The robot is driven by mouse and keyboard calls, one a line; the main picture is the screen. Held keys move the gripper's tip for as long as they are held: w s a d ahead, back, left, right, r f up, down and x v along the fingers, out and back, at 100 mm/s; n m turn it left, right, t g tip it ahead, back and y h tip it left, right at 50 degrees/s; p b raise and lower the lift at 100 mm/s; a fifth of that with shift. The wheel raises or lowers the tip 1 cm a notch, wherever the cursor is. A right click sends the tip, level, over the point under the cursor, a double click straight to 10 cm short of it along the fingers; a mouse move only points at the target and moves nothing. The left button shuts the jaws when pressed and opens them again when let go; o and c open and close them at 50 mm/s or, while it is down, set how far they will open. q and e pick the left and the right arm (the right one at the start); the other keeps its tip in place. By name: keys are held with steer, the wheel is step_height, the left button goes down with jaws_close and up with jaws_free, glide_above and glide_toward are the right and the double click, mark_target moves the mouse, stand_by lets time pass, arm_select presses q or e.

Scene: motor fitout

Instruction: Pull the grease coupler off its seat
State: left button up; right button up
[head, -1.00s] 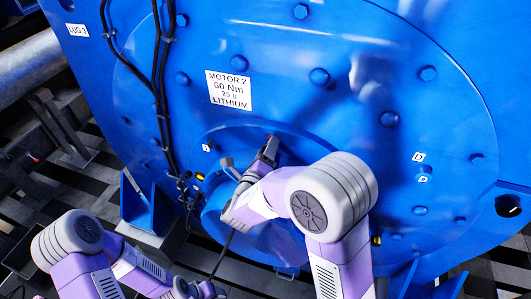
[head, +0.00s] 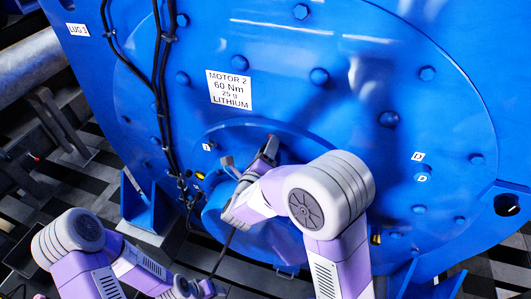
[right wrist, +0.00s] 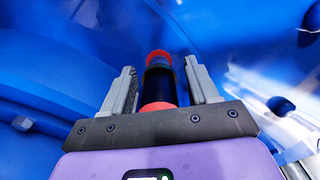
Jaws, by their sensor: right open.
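The grease coupler (right wrist: 161,84) shows in the right wrist view as a dark cylinder with a red far end and a red band close to my gripper's palm. My right gripper (right wrist: 162,82) is open, with one grey finger on each side of the coupler. A gap shows between the coupler and each finger. In the head view my right gripper (head: 268,149) is at the blue motor face, and my own wrist hides most of the coupler and its seat.
The large blue motor (head: 390,65) fills the view, with bolt heads around its face and a white label (head: 230,90) reading MOTOR 2. Black cables (head: 160,85) run down its left side. A grey pipe (head: 30,58) lies at the far left.

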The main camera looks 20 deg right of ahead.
steer(key=shift+w+d+r, duration=0.1)
steer(key=shift+d, duration=0.2)
stand_by(0.4)
jaws_close()
steer(key=shift+s+a+f+p, duration=0.2)
steer(key=shift+s+a+p, duration=0.05)
steer(key=shift+p, duration=0.05)
steer(key=shift+s+a, duration=0.1)
steer(key=shift+v, duration=2.4)
